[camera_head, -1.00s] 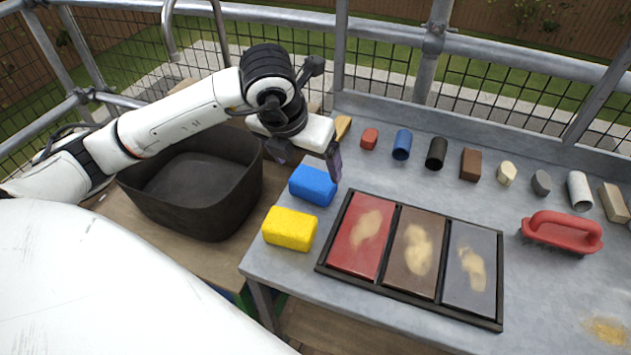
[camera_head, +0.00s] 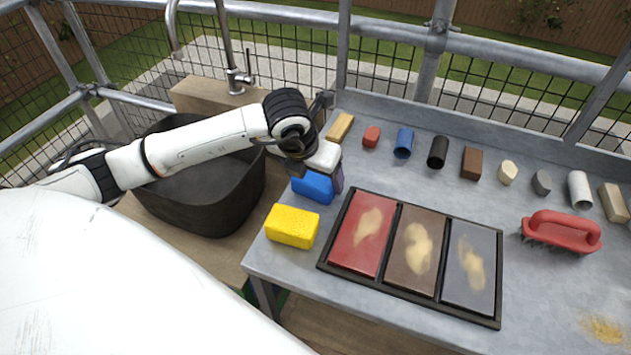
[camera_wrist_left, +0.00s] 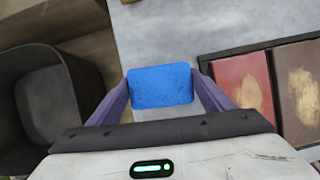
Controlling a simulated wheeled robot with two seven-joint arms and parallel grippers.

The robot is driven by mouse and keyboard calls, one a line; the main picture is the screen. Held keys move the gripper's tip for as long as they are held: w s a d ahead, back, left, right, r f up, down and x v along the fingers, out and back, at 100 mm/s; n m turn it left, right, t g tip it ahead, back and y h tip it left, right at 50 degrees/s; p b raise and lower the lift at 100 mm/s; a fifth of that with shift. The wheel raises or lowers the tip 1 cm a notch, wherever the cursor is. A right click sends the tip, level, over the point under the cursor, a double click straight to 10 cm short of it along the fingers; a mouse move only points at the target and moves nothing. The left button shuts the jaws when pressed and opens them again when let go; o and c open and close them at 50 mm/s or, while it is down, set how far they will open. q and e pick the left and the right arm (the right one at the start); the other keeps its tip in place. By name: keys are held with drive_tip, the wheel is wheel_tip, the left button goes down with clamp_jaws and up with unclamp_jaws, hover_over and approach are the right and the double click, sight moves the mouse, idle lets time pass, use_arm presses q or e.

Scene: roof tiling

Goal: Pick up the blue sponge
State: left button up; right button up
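The blue sponge (camera_head: 313,187) lies on the grey table near its left edge, just behind the yellow sponge. My left gripper (camera_head: 318,182) is lowered over it and hides part of its top in the head view. In the left wrist view the blue sponge (camera_wrist_left: 160,86) sits between the two purple fingers of my left gripper (camera_wrist_left: 160,90). The fingers are apart, one on each side of the sponge, and seem close to its sides. I cannot tell whether they touch it. My right gripper is in neither view.
A yellow sponge (camera_head: 292,227) lies in front of the blue one. A black-framed tray (camera_head: 388,238) with three tiles is to the right. A dark basin (camera_head: 215,200) stands left of the table. Small blocks and cylinders line the back; a red brush (camera_head: 562,231) is far right.

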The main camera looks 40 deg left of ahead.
sight(316, 175)
use_arm(q)
drive_tip(key=c, duration=0.5)
drive_tip(key=shift+o, duration=0.2)
drive_tip(key=shift+r, duration=0.1)
wheel_tip(316, 175, up, 10)
drive_tip(key=shift+f+b, duration=0.1)
drive_tip(key=shift+b, duration=0.2)
